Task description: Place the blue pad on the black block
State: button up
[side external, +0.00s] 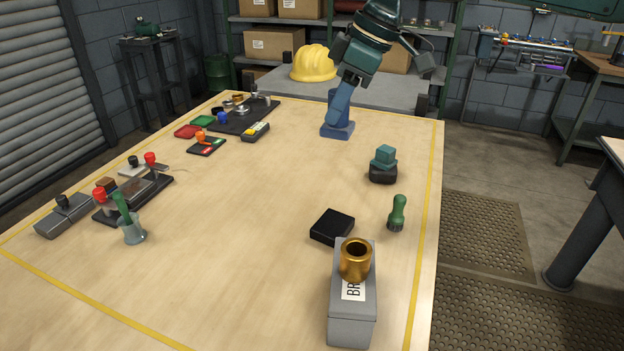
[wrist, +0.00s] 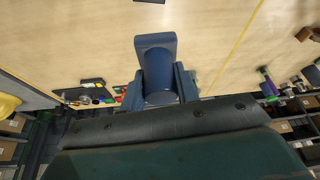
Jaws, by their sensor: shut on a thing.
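The blue pad (side external: 337,129) has a flat base with a thick upright handle, and is toward the back right of the table in the side view. It also shows in the wrist view (wrist: 156,48), sticking out between the fingers. My gripper (side external: 342,100) is shut on its handle, and the two fingers show on either side of it in the wrist view (wrist: 160,84). I cannot tell whether the base touches the table. The black block (side external: 332,227) is a low, square, flat-topped piece, bare on top, nearer the front and well apart from the pad.
A green-handled tool (side external: 397,213) and a teal piece on a dark base (side external: 383,162) are to the right. Several tools line the left side. The table's middle is clear.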

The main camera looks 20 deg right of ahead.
jog(key=shift+f, duration=0.1)
notch_tip(320, 180, down, 16)
jog(key=shift+r, duration=0.2)
dwell(0.4)
jog(key=shift+f, duration=0.1)
jog(key=shift+f, duration=2.05)
jog(key=shift+f, duration=0.15)
jog(key=o, duration=1)
